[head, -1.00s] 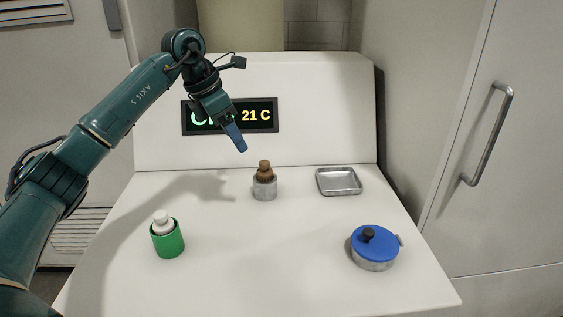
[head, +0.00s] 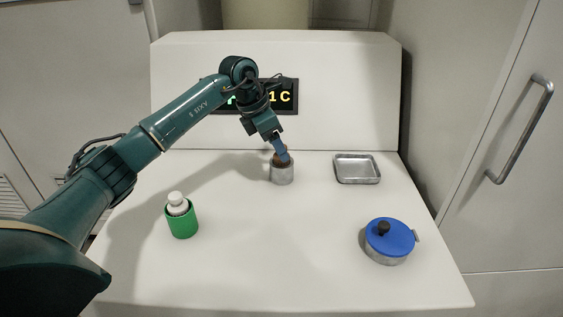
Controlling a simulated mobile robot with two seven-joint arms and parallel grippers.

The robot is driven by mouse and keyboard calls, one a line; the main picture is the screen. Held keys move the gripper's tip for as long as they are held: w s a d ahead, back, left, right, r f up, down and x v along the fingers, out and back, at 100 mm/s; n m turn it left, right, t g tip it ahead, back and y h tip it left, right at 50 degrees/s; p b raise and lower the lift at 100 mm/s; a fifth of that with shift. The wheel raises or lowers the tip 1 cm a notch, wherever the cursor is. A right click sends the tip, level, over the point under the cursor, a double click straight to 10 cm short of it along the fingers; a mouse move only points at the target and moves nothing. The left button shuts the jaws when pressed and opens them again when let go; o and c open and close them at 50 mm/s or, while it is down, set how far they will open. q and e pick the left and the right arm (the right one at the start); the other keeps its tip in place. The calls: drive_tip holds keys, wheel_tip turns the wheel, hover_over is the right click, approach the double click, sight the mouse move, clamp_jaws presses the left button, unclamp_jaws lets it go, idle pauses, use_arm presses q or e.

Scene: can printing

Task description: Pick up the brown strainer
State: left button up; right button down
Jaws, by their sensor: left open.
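The brown strainer (head: 274,160) sits in a small grey metal cup (head: 282,175) near the back middle of the white table. My left gripper (head: 283,157) comes down from above, its blue fingers at the strainer's top and partly hiding it. The fingers are open; I cannot tell whether they touch the strainer. My right gripper is not in view.
A green cup (head: 182,222) with a white piece (head: 177,204) in it stands at the front left. A metal tray (head: 357,180) lies at the back right. A pot with a blue lid (head: 398,238) stands at the front right. The table's front middle is clear.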

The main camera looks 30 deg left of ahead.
use_arm(q)
drive_tip(key=shift+x, duration=1.35)
drive_tip(key=shift+c, duration=0.5)
drive_tip(key=c, duration=1)
drive_tip(key=shift+r, duration=0.1)
